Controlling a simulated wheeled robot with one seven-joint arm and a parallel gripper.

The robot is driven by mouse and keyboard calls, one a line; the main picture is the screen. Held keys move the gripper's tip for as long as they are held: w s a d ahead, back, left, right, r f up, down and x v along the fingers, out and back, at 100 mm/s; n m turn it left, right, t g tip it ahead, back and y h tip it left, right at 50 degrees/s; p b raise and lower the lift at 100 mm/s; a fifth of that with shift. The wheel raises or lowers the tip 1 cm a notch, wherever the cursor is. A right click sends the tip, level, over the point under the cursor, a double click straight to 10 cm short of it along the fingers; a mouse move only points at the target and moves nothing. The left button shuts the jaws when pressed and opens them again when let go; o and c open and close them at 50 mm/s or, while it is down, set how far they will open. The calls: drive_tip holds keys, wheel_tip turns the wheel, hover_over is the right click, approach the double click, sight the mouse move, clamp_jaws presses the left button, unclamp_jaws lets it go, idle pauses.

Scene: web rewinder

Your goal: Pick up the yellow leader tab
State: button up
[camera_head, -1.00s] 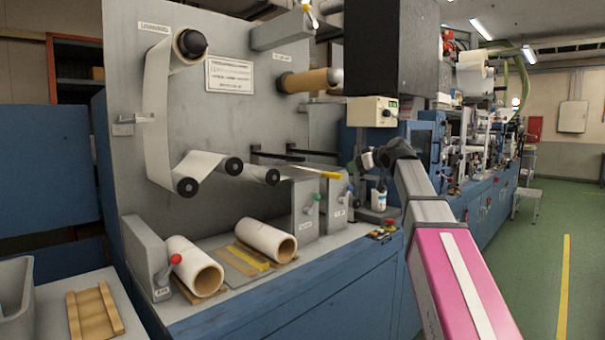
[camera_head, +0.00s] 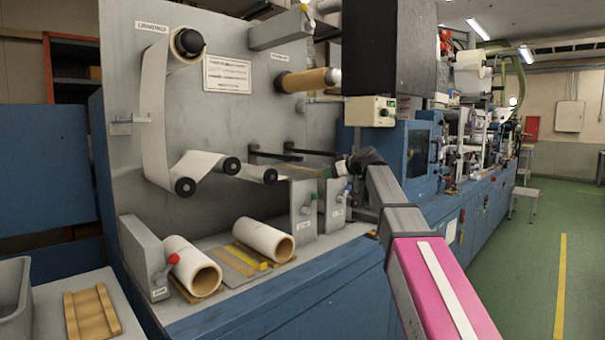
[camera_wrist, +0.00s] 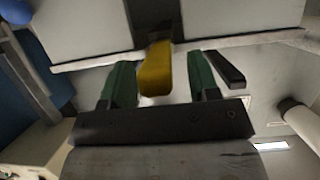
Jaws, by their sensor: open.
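The yellow leader tab (camera_wrist: 156,70) shows in the wrist view between the two green fingers of my gripper (camera_wrist: 162,74). The tab hangs from a dark strip between pale panels. In the head view my gripper (camera_head: 325,170) is at the end of the web path, right of the lowest black-ended roller. The tab is mostly hidden there behind the gripper.
The web roller (camera_head: 270,176) and dark bars (camera_head: 290,155) are close to the gripper. Below are grey blocks with green and blue knobs (camera_head: 308,210) and two paper cores (camera_head: 264,239). A control box (camera_head: 370,111) hangs above right.

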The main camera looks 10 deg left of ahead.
clamp_jaws()
